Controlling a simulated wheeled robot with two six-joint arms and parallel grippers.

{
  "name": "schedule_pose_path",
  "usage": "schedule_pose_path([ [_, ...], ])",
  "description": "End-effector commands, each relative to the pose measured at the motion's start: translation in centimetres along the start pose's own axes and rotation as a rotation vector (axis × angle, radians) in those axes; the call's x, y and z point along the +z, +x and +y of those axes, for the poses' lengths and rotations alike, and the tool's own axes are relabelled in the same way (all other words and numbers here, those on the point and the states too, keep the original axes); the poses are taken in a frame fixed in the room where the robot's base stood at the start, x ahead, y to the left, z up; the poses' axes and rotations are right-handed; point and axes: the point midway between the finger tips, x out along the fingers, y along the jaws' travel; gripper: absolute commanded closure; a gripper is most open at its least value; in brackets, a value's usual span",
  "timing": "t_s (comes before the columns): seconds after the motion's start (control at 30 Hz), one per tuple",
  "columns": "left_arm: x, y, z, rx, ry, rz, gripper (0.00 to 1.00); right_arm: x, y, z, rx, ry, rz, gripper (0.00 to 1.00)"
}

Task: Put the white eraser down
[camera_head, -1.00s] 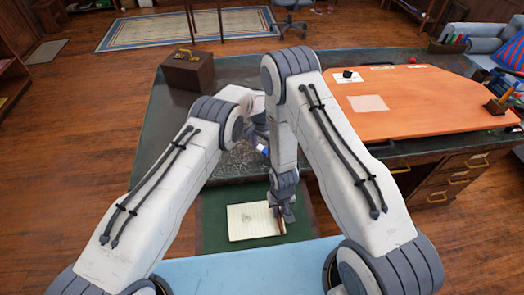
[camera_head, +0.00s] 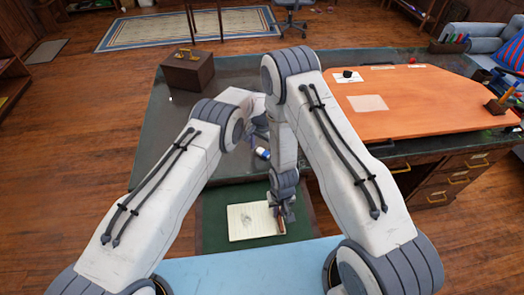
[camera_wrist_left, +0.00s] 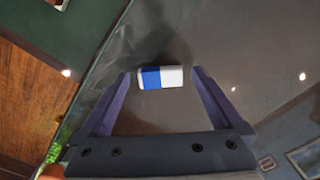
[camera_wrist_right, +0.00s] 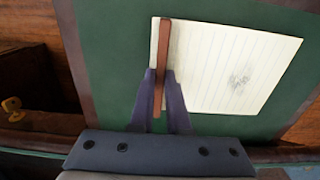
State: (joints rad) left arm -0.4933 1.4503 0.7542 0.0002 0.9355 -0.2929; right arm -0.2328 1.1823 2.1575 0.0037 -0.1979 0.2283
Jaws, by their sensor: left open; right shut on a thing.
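The white eraser (camera_head: 263,153) with a blue band lies on the dark glossy desk top, and also shows in the left wrist view (camera_wrist_left: 174,76). My left gripper (camera_wrist_left: 160,73) is open, its fingertips apart on either side of the eraser with gaps at both ends. In the head view my left gripper is mostly hidden behind my arms. My right gripper (camera_wrist_right: 160,72) is shut on a thin brown strip (camera_wrist_right: 163,45) along the left edge of a lined paper (camera_wrist_right: 235,65); I cannot tell what the strip is.
The lined paper (camera_head: 250,222) lies on a green panel (camera_head: 215,236) at the desk front. A brown box (camera_head: 187,70) stands at the back left. An orange board (camera_head: 430,105) is on the right with small items. The desk's left part is clear.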

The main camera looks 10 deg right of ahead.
Motion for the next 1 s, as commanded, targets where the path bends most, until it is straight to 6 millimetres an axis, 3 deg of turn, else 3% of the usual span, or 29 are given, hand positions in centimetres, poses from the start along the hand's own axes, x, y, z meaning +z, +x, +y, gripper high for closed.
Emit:
schedule_pose_path([
  [0.3,-0.1,-6.9,0.0,-0.001,-0.001,0.003,0.00,0.0,0.0,0.0,0.000,0.000,0.001,1.00],
  [0.5,-0.1,-10.0,0.0,-0.001,-0.001,0.001,0.00,0.0,0.0,0.0,0.000,0.000,0.001,1.00],
  [0.7,0.0,-11.1,0.0,-0.001,-0.001,-0.001,0.00,0.0,0.0,0.0,0.000,0.000,0.001,1.00],
  [1.0,0.0,-11.1,0.0,0.000,-0.001,-0.001,0.00,0.0,0.0,0.0,0.000,0.000,0.001,1.00],
])
